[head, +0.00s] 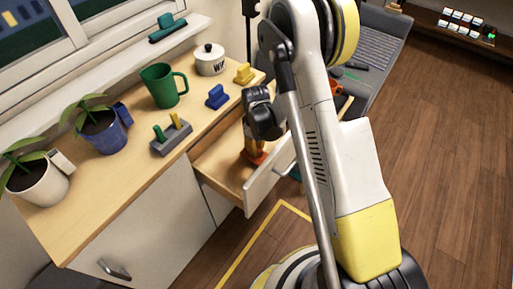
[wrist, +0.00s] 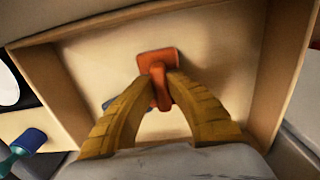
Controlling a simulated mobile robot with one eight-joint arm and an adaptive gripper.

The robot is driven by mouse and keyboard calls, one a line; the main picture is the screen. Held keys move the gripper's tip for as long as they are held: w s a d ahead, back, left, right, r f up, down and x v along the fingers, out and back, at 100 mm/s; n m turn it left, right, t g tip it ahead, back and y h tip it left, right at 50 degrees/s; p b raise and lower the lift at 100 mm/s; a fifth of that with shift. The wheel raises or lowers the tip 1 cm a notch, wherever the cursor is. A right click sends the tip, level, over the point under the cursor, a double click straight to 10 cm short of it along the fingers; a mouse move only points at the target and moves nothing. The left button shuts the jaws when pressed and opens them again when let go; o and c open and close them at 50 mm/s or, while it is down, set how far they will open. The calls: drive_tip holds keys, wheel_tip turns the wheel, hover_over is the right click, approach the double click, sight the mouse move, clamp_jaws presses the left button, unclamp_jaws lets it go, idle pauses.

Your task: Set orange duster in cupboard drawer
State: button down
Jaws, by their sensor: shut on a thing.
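The orange duster (wrist: 158,61) is between my gripper's fingertips (wrist: 160,82) in the wrist view. My gripper is shut on its narrow upper part. In the head view the duster (head: 256,157) shows low inside the open cupboard drawer (head: 268,186), below my gripper (head: 254,147). The wrist view has the drawer walls (wrist: 265,85) around the duster. Its wide base seems to be at or very near the drawer floor; I cannot tell whether it touches. My fingers hide part of it.
A blue thing (wrist: 110,103) shows beside my left finger, partly hidden. The cupboard top holds a green mug (head: 160,86), a blue duster-like block (head: 217,97), a yellow one (head: 243,74), a white pot (head: 210,62), a grey holder (head: 172,139) and plants.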

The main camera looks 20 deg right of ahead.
drive_tip(key=shift+f, duration=0.35)
drive_tip(key=c, duration=1.4)
unclamp_jaws()
drive_tip(key=shift+c, duration=0.2)
drive_tip(key=s+r+m+t+p, duration=0.1)
drive_tip(key=s+r+m+p, duration=0.15)
drive_tip(key=r, duration=1.25)
drive_tip(key=s+r+m+t+p, duration=0.15)
drive_tip(key=s+r, duration=0.25)
drive_tip(key=r, duration=1.1)
drive_tip(key=s+r+m+t, duration=0.3)
drive_tip(key=s+r, duration=0.4)
drive_tip(key=s, duration=0.6)
drive_tip(key=shift+a+r+t+p, duration=0.2)
drive_tip(key=shift+t+p, duration=0.25)
drive_tip(key=shift+t, duration=0.3)
